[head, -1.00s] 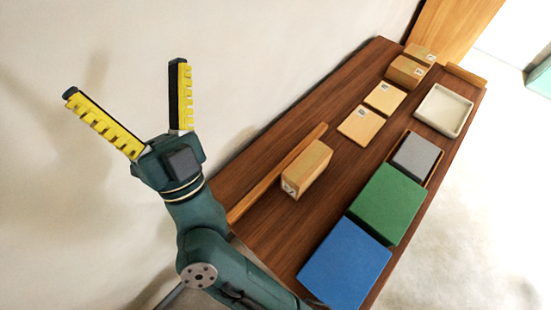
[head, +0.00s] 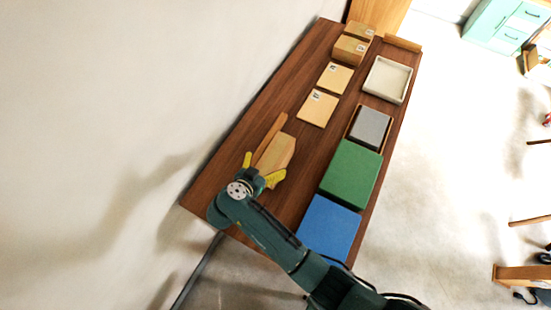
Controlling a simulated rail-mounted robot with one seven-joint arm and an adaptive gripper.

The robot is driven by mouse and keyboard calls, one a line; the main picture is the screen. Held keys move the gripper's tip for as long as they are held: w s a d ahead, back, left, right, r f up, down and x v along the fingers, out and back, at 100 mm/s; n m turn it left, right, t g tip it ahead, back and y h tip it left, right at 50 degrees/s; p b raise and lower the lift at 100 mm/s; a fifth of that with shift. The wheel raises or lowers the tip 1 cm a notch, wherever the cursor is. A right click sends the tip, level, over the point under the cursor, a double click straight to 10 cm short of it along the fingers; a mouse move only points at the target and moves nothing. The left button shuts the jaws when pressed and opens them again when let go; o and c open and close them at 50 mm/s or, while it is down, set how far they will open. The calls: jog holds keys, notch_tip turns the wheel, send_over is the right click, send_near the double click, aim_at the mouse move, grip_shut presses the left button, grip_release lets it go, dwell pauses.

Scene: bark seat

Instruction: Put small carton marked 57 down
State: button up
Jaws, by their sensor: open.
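Several tan cartons with small printed labels are on the brown table (head: 225,170); I cannot read a 57 on any of them. The nearest carton (head: 279,150) stands beside a wooden strip (head: 268,137). My gripper (head: 266,163) is open at this carton's near end, its yellow fingers spread. Whether the fingers touch the carton is unclear, and my gripper hides its near face. Two flat cartons, one nearer (head: 318,107) and one farther (head: 336,77), lie beyond. Two boxier cartons, one in front (head: 349,49) and one behind (head: 360,31), stand at the far end.
Along the right side are a blue block (head: 328,228), a green block (head: 350,174), a grey block (head: 371,127) in a wooden frame, and a white tray (head: 387,80). A wooden bar (head: 402,43) edges the far end. Bare wood separates the two rows.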

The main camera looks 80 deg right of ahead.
aim_at(275, 155)
jog(key=b+x, duration=0.1)
jog(key=x, duration=0.6)
jog(key=shift+d+r, duration=0.1)
jog(key=shift+d, duration=0.05)
jog(key=c, duration=1.2)
